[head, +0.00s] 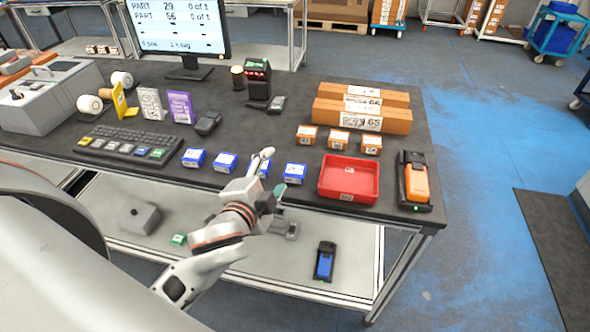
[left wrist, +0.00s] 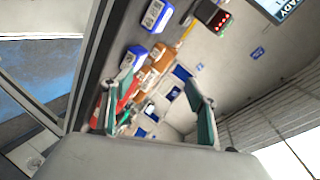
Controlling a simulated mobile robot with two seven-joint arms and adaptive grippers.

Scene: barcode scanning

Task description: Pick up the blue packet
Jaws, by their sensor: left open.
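Several small blue packets with white labels stand in a row along the table's front: one at the left (head: 193,158), one beside it (head: 225,162), a third partly hidden behind my gripper (head: 263,169), and one at the right (head: 295,172). Which one is meant I cannot tell. My left gripper (head: 273,174) is open and empty at the table's front edge, by the third packet. In the left wrist view its green-padded fingers (left wrist: 152,100) are spread apart, and blue packets (left wrist: 157,15) (left wrist: 132,58) show beyond them, towards the upper left. My right gripper is not in view.
A red tray (head: 348,179) stands right of the packets, with small orange boxes (head: 338,140) behind it. An orange handheld device in a dark cradle (head: 415,182) is at the right edge. A keyboard (head: 128,144) lies at left. A lower shelf (head: 345,296) runs beneath.

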